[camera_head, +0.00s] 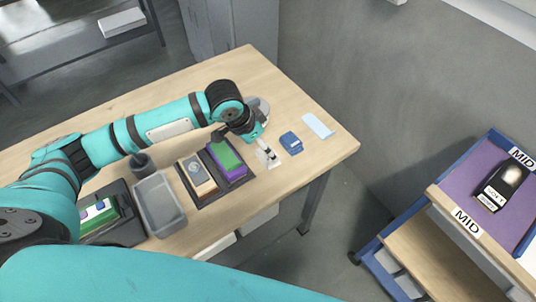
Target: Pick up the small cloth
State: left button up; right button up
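A small light-blue cloth (318,125) lies flat on the wooden table (325,158) near its far right corner. My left gripper (267,154) is above the table, to the left of the cloth and apart from it. A small darker blue object (291,142) lies between them. The fingers of the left gripper are too small and partly hidden by the wrist, so I cannot tell whether they are open or shut. My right gripper is out of view.
Left of the gripper are a green and purple box (227,158), a tan box (196,176) and a grey bin (160,203). A round grey container (258,106) stands behind the wrist. A cart (468,215) with a purple top is at right.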

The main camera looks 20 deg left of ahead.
aim_at(266, 155)
pick_arm(q)
jog(key=f, duration=0.2)
jog(key=d+f+p, duration=0.1)
jog(key=f, duration=0.1)
jog(key=shift+w+d+f, duration=0.1)
jog(key=shift+w+f, duration=0.05)
jog(key=shift+f, duration=0.05)
jog(key=shift+w+f, duration=0.1)
jog(key=shift+f, duration=0.15)
jog(key=c, duration=1.2)
jog(key=shift+r, duration=0.1)
jog(key=shift+c, duration=0.2)
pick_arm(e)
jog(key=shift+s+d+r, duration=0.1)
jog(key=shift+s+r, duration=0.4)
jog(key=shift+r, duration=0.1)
pick_arm(q)
jog(key=shift+r+b, duration=0.3)
jog(key=shift+r, duration=0.6)
jog(key=shift+s+d+r+b, duration=0.35)
jog(key=shift+s+r, duration=0.15)
jog(key=shift+r, duration=0.25)
jog(key=s+d+r+b, duration=0.1)
jog(key=s+d+b, duration=0.1)
jog(key=s+d, duration=0.5)
jog(key=s, duration=0.6)
jog(key=shift+r, duration=0.35)
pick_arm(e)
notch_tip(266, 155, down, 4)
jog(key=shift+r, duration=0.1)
